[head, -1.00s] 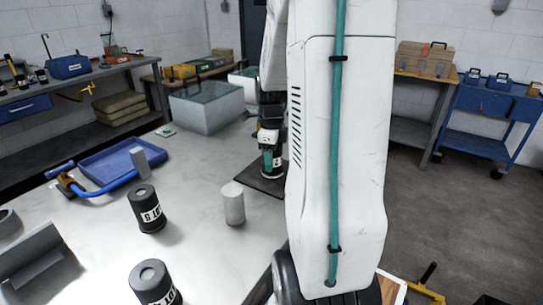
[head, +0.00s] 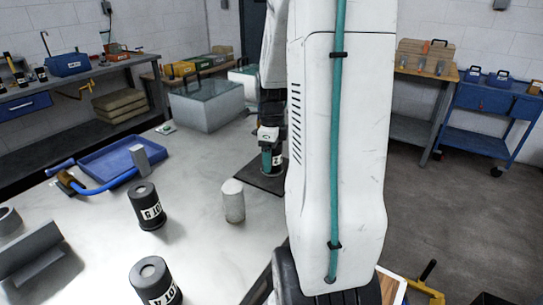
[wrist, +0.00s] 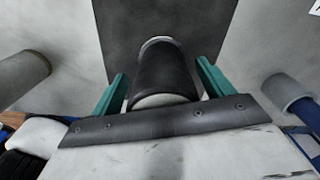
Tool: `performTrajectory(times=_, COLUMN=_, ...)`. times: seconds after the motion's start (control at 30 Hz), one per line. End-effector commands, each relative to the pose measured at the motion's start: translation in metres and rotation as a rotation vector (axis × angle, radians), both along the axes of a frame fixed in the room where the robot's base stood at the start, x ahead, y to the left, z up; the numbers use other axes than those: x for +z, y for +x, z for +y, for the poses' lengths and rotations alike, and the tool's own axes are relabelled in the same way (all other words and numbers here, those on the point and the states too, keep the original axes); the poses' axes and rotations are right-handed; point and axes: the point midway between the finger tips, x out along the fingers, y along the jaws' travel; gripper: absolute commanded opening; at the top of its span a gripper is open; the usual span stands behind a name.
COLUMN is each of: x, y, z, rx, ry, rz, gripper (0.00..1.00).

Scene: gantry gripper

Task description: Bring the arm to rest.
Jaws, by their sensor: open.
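My gripper (head: 268,158) is low over a dark mat (head: 256,180) on the bench, behind the pale cylinder. In the wrist view, its two teal fingers (wrist: 161,70) are apart, one on each side of a dark canister (wrist: 165,70) with pale ends. Gaps show between the fingers and the canister. The canister (head: 280,163) stands on the mat and shows only partly in the head view, behind the gripper. My white arm fills the middle of the head view and hides what lies behind it.
A pale cylinder (head: 233,202) and two dark labelled canisters (head: 147,207) (head: 154,283) stand on the bench. A blue tray (head: 107,163), a grey block (head: 31,257) and a glass-topped box (head: 208,104) are also there. A blue cart (head: 490,125) stands at the right.

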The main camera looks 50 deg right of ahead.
Motion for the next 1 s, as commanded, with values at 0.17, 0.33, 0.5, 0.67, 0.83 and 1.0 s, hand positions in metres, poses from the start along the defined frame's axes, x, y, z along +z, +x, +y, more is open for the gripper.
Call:
performTrajectory(times=0.17, x=0.028, y=0.001, z=0.0, rx=0.0, ry=-0.003, rz=-0.003, gripper=0.8)
performTrajectory(times=0.33, x=0.056, y=0.001, z=0.0, rx=0.0, ry=-0.003, rz=-0.003, gripper=0.8)
performTrajectory(times=0.5, x=0.071, y=0.0, z=0.0, rx=0.0, ry=-0.001, rz=0.0, gripper=0.8)
performTrajectory(times=0.67, x=0.074, y=0.0, z=0.0, rx=0.0, ry=0.0, rz=0.0, gripper=0.8)
performTrajectory(times=0.83, x=0.078, y=0.001, z=0.0, rx=0.034, ry=-0.017, rz=-0.007, gripper=0.8)
performTrajectory(times=1.0, x=0.098, y=0.006, z=0.049, rx=0.348, ry=-0.031, rz=-0.019, gripper=0.8)
